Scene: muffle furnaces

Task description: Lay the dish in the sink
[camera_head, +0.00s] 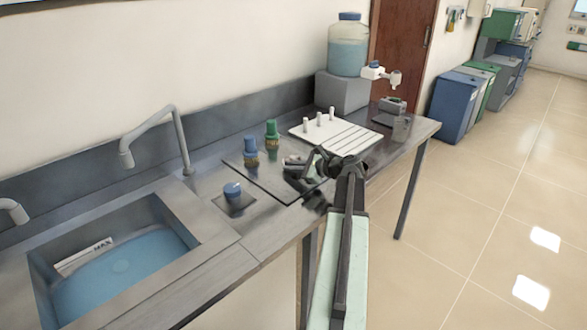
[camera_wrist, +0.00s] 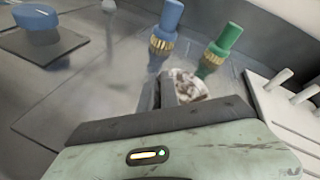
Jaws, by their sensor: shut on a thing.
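The dish (camera_wrist: 190,83) is a small round whitish piece with brown marks. It sits at my gripper's fingertips in the wrist view, just in front of the blue and green fittings. My gripper (camera_wrist: 168,90) is shut on it, and the fingers hide part of it. In the head view my gripper (camera_head: 298,172) is over the dark mat (camera_head: 262,178), with the dish (camera_head: 291,159) small and partly hidden at its tip. The sink (camera_head: 205,221) is at the lower left, with blue water (camera_head: 125,272) and a white MAX label (camera_head: 84,257) inside.
A grey tap (camera_head: 181,135) arches beside the sink. A blue-topped piece (camera_head: 233,191) sits between mat and sink. A white pegged board (camera_head: 345,139) and a large water bottle (camera_head: 347,52) are farther right.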

